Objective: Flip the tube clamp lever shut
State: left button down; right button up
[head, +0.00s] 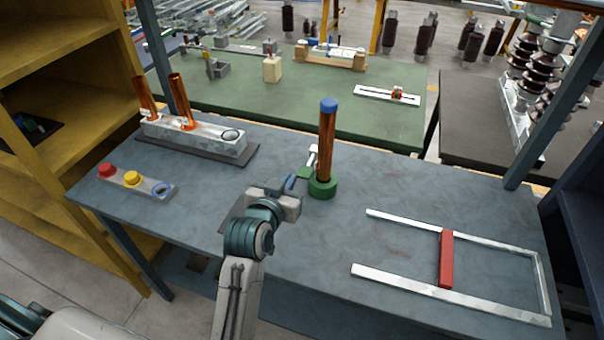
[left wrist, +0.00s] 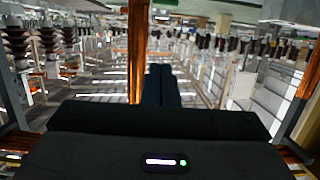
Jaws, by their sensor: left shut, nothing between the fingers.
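A copper-coloured tube (head: 326,145) with a blue cap (head: 329,104) stands upright in a round green clamp base (head: 323,189) on the blue-grey bench. A small pale piece (head: 313,152), which looks like the clamp lever, sticks up just left of the tube above a green block (head: 305,172). My left gripper (head: 291,182) is shut and empty, just left of the clamp base. I cannot tell whether it touches the clamp. In the left wrist view its fingers (left wrist: 161,85) are together, and the tube (left wrist: 138,50) rises just to their left. My right gripper is out of view.
A metal block (head: 205,138) with two copper tubes stands at the back left. A plate with red and yellow buttons (head: 150,193) lies at the front left. A metal frame with a red bar (head: 446,258) lies at the right. The bench between clamp and frame is clear.

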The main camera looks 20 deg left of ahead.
pick_arm(q)
jog(key=p, duration=0.3)
send_over(302, 174)
jog(key=s, duration=0.2)
notch_tip(302, 174, down, 2)
jog(key=f, duration=0.1)
jog(key=f+p, duration=0.1)
jog(key=f, duration=0.1)
jog(key=shift+d, duration=0.3)
jog(key=shift+f, duration=0.75)
